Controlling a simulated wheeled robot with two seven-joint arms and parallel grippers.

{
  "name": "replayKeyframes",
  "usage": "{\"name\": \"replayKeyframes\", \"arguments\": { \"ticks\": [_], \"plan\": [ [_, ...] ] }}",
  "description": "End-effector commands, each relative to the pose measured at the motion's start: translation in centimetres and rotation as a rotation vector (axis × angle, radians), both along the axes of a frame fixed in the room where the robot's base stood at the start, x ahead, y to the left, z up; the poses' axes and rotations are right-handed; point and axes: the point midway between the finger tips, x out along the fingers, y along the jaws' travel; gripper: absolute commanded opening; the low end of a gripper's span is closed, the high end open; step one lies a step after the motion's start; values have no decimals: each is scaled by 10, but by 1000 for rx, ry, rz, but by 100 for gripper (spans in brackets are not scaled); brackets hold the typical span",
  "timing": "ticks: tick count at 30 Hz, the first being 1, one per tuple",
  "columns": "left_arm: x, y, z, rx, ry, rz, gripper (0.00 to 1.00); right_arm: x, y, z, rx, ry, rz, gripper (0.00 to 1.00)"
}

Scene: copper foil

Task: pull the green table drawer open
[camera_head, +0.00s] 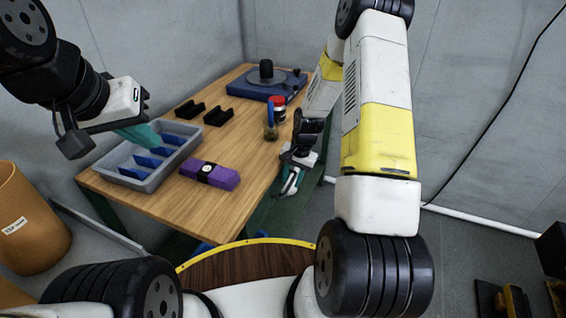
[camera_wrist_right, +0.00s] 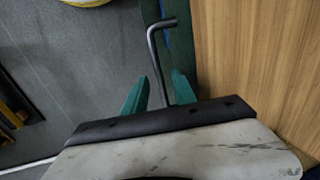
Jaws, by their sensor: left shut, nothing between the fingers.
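The wooden table (camera_head: 150,195) has a green side, where the drawer front (camera_wrist_right: 181,45) shows as a dark green strip beside the wood in the right wrist view. A dark bent rod handle (camera_wrist_right: 153,52) stands out from it. My right gripper (camera_head: 291,184) is low at the table's right edge. In the right wrist view its teal fingers (camera_wrist_right: 158,85) are apart, with the handle's lower part between them; whether they touch it I cannot tell. My left gripper (camera_head: 150,138) is shut and empty over the grey tray. The drawer is mostly hidden in the head view.
The grey tray (camera_head: 128,173) with blue dividers, a purple box (camera_head: 222,177), black holders (camera_head: 218,117), a jar (camera_head: 279,107) and a blue turntable (camera_head: 256,90) stand on the table. An orange bin (camera_head: 30,235) is at left.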

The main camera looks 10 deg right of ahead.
Motion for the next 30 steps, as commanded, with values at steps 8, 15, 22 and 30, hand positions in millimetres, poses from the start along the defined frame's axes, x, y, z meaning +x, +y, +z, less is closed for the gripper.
{"name": "replayKeyframes", "arguments": {
  "ticks": [8,15,22,30],
  "plan": [
    [0,0,0,0,0,0,0,1,1,-8,0,-1,-1,33],
    [0,0,0,0,0,0,0,1,1,-7,-1,-1,0,5],
    [0,0,0,0,0,0,0,1,1,-7,0,0,0,0],
    [0,0,0,0,0,0,0,1,1,-7,0,0,0,0]
  ]
}}
